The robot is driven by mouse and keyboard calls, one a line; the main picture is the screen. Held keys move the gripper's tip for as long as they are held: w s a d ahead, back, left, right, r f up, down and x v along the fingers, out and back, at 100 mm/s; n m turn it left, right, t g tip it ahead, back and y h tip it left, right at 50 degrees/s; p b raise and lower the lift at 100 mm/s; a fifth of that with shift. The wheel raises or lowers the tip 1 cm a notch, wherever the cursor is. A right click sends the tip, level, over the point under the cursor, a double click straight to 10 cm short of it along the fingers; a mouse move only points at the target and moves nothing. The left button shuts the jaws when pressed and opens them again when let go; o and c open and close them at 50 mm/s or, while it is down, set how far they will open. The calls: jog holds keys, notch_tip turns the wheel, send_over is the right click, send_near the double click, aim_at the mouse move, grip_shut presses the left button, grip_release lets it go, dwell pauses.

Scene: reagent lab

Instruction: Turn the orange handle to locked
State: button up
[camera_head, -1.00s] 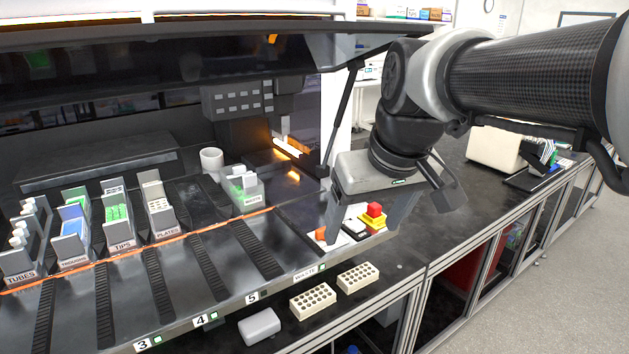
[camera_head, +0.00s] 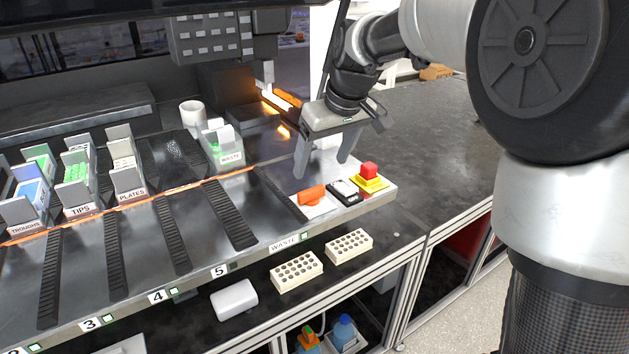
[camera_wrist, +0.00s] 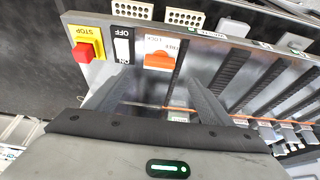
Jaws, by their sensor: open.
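The orange handle (camera_head: 311,195) sits on a white plate at the right front corner of the machine deck. In the wrist view the handle (camera_wrist: 158,58) lies across its plate, below the printed words LOCK and FREE; I cannot tell its exact setting. My gripper (camera_head: 322,168) is open and empty, above and behind the handle, with its fingers pointing down. In the wrist view the gripper (camera_wrist: 155,95) has its two fingers spread apart, and the handle shows beyond them, not touched.
Beside the handle are a black-and-white ON/OFF switch (camera_head: 344,190) and a red stop button (camera_head: 369,171) on a yellow base. Two cream racks (camera_head: 297,271) stand on the bench below. Labelled carriers such as PLATES (camera_head: 126,170) and a WASTE holder (camera_head: 222,148) stand to the left.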

aim_at(312, 190)
jog(key=x, duration=1)
jog(key=shift+f+b, duration=0.2)
jog(key=shift+b, duration=0.15)
jog(key=c, duration=1)
